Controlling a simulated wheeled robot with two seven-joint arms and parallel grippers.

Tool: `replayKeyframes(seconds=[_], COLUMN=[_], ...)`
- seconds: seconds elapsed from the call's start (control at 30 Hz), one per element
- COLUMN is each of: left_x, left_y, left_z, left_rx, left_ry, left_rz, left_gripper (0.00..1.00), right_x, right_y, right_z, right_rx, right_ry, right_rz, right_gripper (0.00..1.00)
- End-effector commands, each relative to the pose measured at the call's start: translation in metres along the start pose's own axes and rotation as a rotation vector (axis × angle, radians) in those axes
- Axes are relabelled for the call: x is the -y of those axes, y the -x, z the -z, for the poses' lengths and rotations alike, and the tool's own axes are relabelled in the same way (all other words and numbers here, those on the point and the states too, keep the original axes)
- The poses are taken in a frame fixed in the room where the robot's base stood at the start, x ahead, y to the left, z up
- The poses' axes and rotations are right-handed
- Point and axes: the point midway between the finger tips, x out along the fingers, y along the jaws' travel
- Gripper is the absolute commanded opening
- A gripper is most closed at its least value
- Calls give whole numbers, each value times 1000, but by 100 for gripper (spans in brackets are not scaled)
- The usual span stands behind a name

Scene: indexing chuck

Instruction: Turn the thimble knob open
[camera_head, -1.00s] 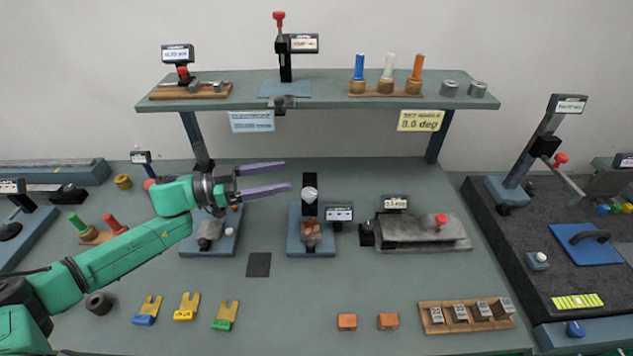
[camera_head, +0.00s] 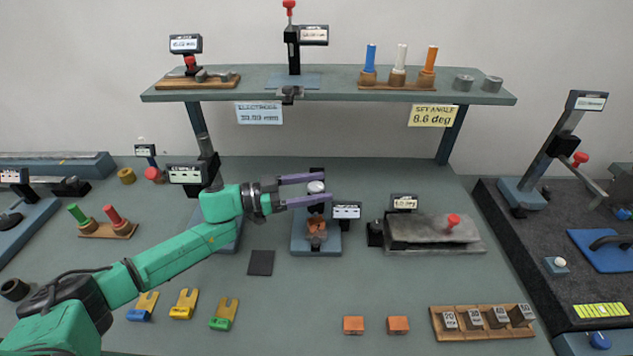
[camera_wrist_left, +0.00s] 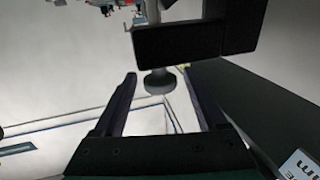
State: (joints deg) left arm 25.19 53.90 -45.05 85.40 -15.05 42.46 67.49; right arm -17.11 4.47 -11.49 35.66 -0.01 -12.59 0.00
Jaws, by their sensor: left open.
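The thimble knob (camera_head: 316,187) is a pale round knob on the dark upright post of the small blue-based device (camera_head: 316,247) at mid-table. My left gripper (camera_head: 327,187) is open, with one purple finger on the far side of the knob and one on the near side. In the left wrist view the grey knob (camera_wrist_left: 160,82) shows between the tips of the two dark fingers, with gaps on both sides. Contact is not visible. A dark block (camera_wrist_left: 180,40) sits above the knob there. My right gripper is in neither view.
A small display (camera_head: 346,211) stands right of the knob, close to the near finger. A copper-coloured block (camera_head: 316,228) sits below the knob. A grey slab device (camera_head: 435,232) stands farther right.

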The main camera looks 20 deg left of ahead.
Motion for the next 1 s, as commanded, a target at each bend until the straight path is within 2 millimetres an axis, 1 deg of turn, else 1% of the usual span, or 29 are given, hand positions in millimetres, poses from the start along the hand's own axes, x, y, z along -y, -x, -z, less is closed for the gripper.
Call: replayKeyframes(seconds=[0.07, 0.23, 0.27, 0.3, 0.37, 0.4, 0.43, 0.47, 0.73, 1.0], left_x=[0, 0, 0, 0, 0, 0, 0, 0, -1, -2], left_y=[-4, -4, -4, -4, -4, -4, -4, -3, -4, -4], left_z=[0, -1, -1, -1, -1, -1, -1, -1, 1, 3], left_rx=[0, 1, 1, 1, 1, 1, 1, 1, 1, 1], left_ry=[-1, -1, -1, -1, 0, -1, 0, 0, 1, 5], left_rz=[0, 0, 0, 0, 0, 0, 0, 0, 26, 160], left_gripper=[74, 74, 67, 51, 28, 13, 2, 0, 0, 0], right_x=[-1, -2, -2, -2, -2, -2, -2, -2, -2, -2], right_y=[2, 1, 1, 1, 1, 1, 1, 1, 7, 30], right_z=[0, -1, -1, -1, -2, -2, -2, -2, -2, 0], right_rx=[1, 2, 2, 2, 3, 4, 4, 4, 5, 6], right_ry=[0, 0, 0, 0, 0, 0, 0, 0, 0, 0], right_rz=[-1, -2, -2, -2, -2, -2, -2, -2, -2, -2], right_gripper=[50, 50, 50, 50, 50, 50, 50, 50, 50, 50])
